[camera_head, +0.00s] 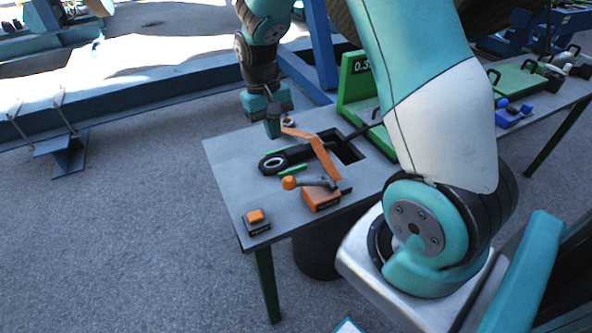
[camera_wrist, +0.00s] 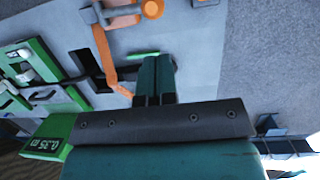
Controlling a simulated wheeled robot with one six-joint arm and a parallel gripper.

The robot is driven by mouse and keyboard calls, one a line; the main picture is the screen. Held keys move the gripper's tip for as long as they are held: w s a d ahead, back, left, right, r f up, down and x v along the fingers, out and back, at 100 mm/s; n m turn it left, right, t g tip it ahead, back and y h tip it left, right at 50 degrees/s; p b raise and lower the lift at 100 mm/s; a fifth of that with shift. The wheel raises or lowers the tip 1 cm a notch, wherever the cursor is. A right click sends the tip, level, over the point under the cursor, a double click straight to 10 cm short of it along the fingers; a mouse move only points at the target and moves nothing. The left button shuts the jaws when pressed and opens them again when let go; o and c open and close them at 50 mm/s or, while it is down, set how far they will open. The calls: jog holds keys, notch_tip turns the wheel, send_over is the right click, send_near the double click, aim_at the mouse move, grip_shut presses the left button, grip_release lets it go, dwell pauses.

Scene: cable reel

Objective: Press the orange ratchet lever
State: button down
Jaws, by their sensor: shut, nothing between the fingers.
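The long bent orange lever (camera_head: 318,152) runs across the grey table from an orange block (camera_head: 322,199) toward my gripper. In the wrist view the lever (camera_wrist: 103,50) lies just left of the fingers, its lower end (camera_wrist: 122,90) close beside them. My gripper (camera_head: 272,133) is shut and empty, pointing down at the table's far left edge by the lever's far end. In the wrist view the shut teal fingers (camera_wrist: 155,62) lie side by side. I cannot tell whether they touch the lever.
A grey handle with an orange knob (camera_head: 289,183) is by the block. A black ring-ended tool (camera_head: 275,163) lies beside the lever. An orange button (camera_head: 255,216) sits at the near corner. A green stand marked 0.35 (camera_wrist: 45,140) and a table opening (camera_head: 345,148) are nearby.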

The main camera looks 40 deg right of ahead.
aim_at(289, 177)
jog(key=shift+t+y, duration=0.5)
jog(key=shift+y, duration=0.4)
jog(key=d+r, duration=0.1)
jog(key=s+d+r, duration=0.1)
jog(key=d+r, duration=0.1)
jog(key=shift+s+d, duration=0.3)
jog(key=shift+s, duration=0.05)
jog(key=f+p, duration=0.1)
jog(key=f, duration=0.3)
jog(key=s+a+f+p, duration=0.1)
jog(key=f, duration=0.4)
jog(key=a+f+p, duration=0.1)
jog(key=f, duration=0.3)
jog(key=shift+s+f, duration=0.35)
jog(key=shift+s, duration=0.05)
jog(key=a+f+g+h+b, duration=0.1)
jog(key=a+f+h+b, duration=0.2)
jog(key=f, duration=0.3)
jog(key=shift+w+h+b, duration=0.3)
jog(key=shift+w+b, duration=0.05)
jog(key=shift+b, duration=0.3)
jog(key=shift+a+f, duration=0.1)
